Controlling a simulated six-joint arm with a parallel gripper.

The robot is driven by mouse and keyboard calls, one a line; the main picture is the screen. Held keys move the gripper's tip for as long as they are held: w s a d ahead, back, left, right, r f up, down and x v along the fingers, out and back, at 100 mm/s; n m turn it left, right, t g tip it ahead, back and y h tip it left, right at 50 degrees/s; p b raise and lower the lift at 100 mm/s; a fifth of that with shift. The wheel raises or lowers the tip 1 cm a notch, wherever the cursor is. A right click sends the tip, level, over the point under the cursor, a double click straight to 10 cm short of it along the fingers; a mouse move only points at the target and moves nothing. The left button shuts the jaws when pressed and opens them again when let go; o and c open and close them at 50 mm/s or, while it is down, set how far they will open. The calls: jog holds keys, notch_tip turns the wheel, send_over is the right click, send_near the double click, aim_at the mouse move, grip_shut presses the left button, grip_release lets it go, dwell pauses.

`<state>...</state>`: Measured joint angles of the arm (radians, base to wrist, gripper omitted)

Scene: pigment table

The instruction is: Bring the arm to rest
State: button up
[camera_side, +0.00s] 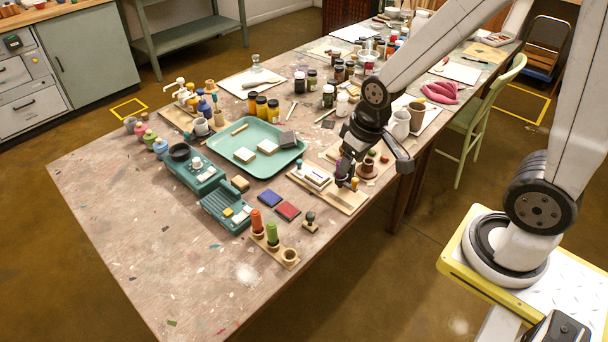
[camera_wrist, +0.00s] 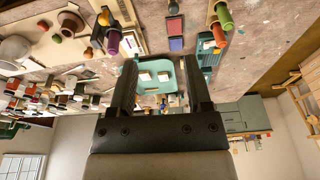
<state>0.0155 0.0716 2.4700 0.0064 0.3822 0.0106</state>
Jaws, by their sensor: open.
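My gripper (camera_side: 346,172) hangs over the right edge of the pigment table (camera_side: 110,215) in the side view, close to a wooden board (camera_side: 345,200) with small items on it. In the wrist view my gripper (camera_wrist: 160,72) has its two dark fingers spread apart, with nothing between them. A teal tray (camera_wrist: 160,88) shows beyond the gap between the fingers. From the side view I cannot tell how far the fingertips are above the board.
The teal tray (camera_side: 222,150) holds pale blocks. Teal devices (camera_side: 195,172), ink pads (camera_side: 288,210) and a holder with orange and green tools (camera_side: 272,240) stand near. Jars crowd behind, and pale jugs (camera_side: 401,124) stand right. The table's front left is mostly clear.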

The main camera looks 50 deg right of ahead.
jog(key=shift+s+a, duration=0.2)
jog(key=shift+s, duration=1.1)
dwell(0.6)
